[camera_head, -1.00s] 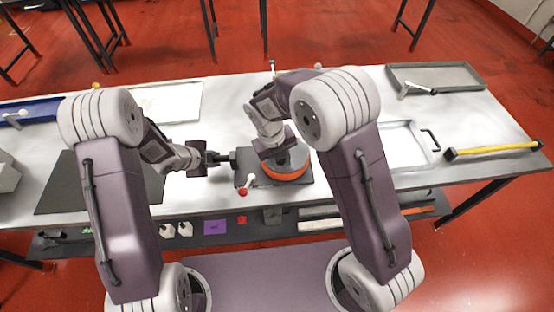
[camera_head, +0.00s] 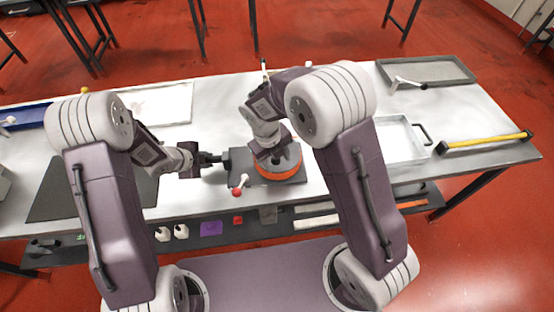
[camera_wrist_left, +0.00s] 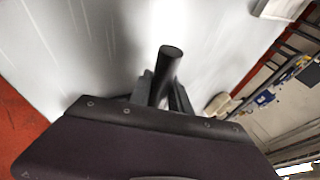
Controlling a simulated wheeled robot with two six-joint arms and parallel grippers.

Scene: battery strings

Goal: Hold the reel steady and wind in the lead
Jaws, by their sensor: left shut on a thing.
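The reel (camera_head: 276,172), with an orange rim and a grey top, sits on a dark base plate (camera_head: 298,179) near the front of the bench. My left gripper (camera_head: 214,158) reaches in from the left, beside the reel's base. In the left wrist view its fingers (camera_wrist_left: 163,92) are shut on a dark round bar (camera_wrist_left: 169,58). My right gripper (camera_head: 269,149) points down over the reel's top. Its fingertips are hidden, so I cannot tell whether it is open or holding something. The lead cannot be clearly made out.
A red-knobbed lever (camera_head: 238,191) stands at the base's front left. A dark mat (camera_head: 50,193) lies left. The bench behind the reel is mostly clear.

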